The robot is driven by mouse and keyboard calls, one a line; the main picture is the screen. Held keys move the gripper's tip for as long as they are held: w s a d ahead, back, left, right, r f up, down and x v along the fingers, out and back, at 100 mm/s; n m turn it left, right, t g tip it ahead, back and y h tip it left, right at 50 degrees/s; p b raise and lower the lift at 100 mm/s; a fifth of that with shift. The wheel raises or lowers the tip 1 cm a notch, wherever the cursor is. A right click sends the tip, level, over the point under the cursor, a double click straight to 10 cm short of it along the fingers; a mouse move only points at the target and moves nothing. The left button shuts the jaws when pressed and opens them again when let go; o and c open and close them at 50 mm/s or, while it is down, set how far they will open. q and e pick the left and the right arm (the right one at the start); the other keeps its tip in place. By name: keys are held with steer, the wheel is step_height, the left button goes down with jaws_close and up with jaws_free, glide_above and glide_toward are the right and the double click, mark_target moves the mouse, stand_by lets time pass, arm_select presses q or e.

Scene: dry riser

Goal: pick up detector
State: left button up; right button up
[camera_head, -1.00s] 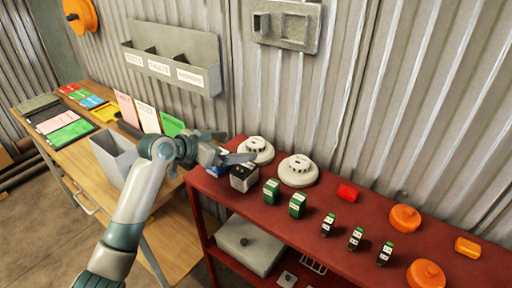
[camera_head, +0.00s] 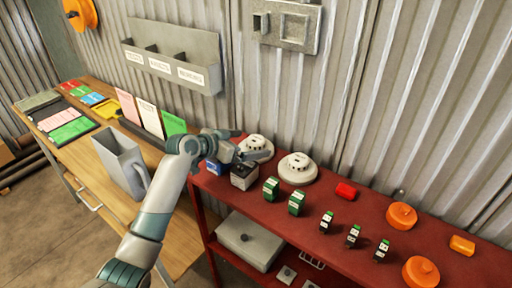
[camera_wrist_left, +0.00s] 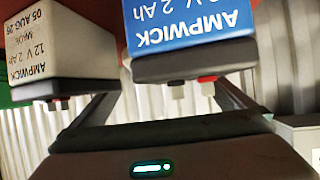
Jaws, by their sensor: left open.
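Two white round detectors stand on the red shelf top: the left detector (camera_head: 257,143) and the right detector (camera_head: 297,168). My left gripper (camera_head: 254,145) is open, with its fingers at the left detector, partly covering it in the head view. I cannot tell whether they touch it. In the left wrist view, the open fingers (camera_wrist_left: 170,105) show with nothing visible held between them, and no detector is seen there. My right gripper is not in view.
A blue battery (camera_wrist_left: 190,25) and a pale battery (camera_wrist_left: 62,45) loom close in the left wrist view. Green blocks (camera_head: 271,188), black switches (camera_head: 327,222), a red piece (camera_head: 346,190) and orange discs (camera_head: 402,215) occupy the shelf. The corrugated wall (camera_head: 350,90) stands behind.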

mark_target(256, 142)
arm_select(q)
steer(key=p+x, duration=0.1)
steer(key=x, duration=0.2)
steer(key=shift+w+p, duration=0.25)
steer(key=shift+p, duration=0.05)
steer(key=shift+w+d+f, duration=0.35)
steer(key=c, duration=0.9)
